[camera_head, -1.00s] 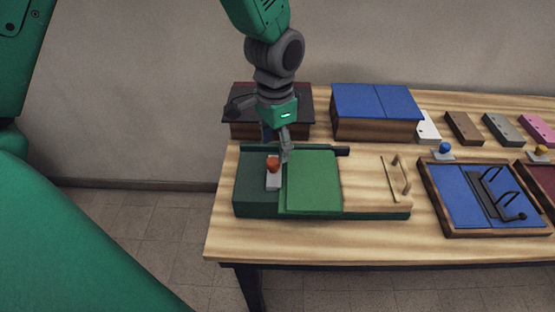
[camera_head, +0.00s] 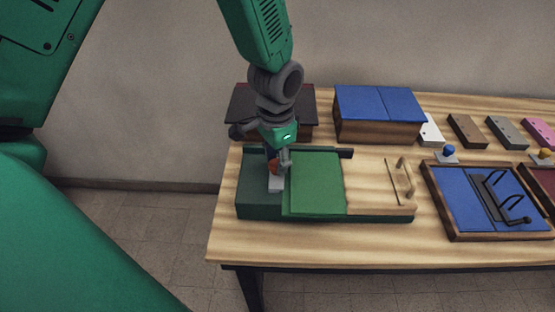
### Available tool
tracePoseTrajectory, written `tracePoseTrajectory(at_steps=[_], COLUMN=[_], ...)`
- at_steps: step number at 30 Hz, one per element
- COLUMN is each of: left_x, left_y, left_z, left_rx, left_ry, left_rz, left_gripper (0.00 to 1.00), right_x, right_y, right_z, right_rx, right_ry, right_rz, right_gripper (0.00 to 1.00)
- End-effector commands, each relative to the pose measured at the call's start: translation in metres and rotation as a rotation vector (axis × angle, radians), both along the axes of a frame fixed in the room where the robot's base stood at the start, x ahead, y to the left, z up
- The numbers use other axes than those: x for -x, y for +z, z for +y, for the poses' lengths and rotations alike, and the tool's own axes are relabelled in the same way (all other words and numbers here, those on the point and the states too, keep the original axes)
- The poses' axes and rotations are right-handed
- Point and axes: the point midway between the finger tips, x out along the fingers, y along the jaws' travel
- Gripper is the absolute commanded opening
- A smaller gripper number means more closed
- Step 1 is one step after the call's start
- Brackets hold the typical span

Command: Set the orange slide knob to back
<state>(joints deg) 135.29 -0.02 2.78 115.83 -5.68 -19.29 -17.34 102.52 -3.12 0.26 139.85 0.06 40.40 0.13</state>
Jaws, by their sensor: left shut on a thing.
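The orange slide knob (camera_head: 273,169) sits on a light grey slide plate (camera_head: 276,184) at the left part of a green box (camera_head: 260,209). My left gripper (camera_head: 278,168) is down at the knob and shut on it, with its fingers hiding much of the knob. The box has a green velvet cover (camera_head: 317,183) right of the slide plate. The far end of the slide plate is hidden behind my gripper. My right gripper is out of view.
Behind the green box stand a dark-topped box (camera_head: 302,110) and a blue-topped wooden box (camera_head: 378,115). A blue-covered tray (camera_head: 455,197) with black handles and a blue knob (camera_head: 449,150) lie to the right. The table's front strip (camera_head: 340,245) is clear.

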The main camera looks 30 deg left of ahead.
Motion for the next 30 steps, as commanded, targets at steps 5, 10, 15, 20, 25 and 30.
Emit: tracePoseTrajectory(at_steps=[5,10,15,20,25,30], left_x=[0.011,0.025,0.027,0.028,0.026,0.025], left_y=[0.000,-0.001,-0.003,-0.003,-0.002,0.000], left_z=[0.016,0.038,0.040,0.041,0.040,0.039], left_rx=[-0.001,-0.001,-0.003,-0.002,-0.001,-0.002], left_ry=[0.002,0.002,0.000,0.000,0.000,0.000], left_rz=[0.009,0.009,0.011,0.012,0.007,0.005], left_gripper=[0.00,0.00,0.00,0.49,0.49,0.49], right_x=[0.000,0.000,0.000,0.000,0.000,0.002], right_y=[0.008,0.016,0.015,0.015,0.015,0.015], right_z=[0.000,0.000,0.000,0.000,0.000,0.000], right_rx=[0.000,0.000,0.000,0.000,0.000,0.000], right_ry=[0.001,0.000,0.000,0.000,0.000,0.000], right_rz=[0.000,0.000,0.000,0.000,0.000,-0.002], right_gripper=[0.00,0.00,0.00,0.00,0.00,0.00])
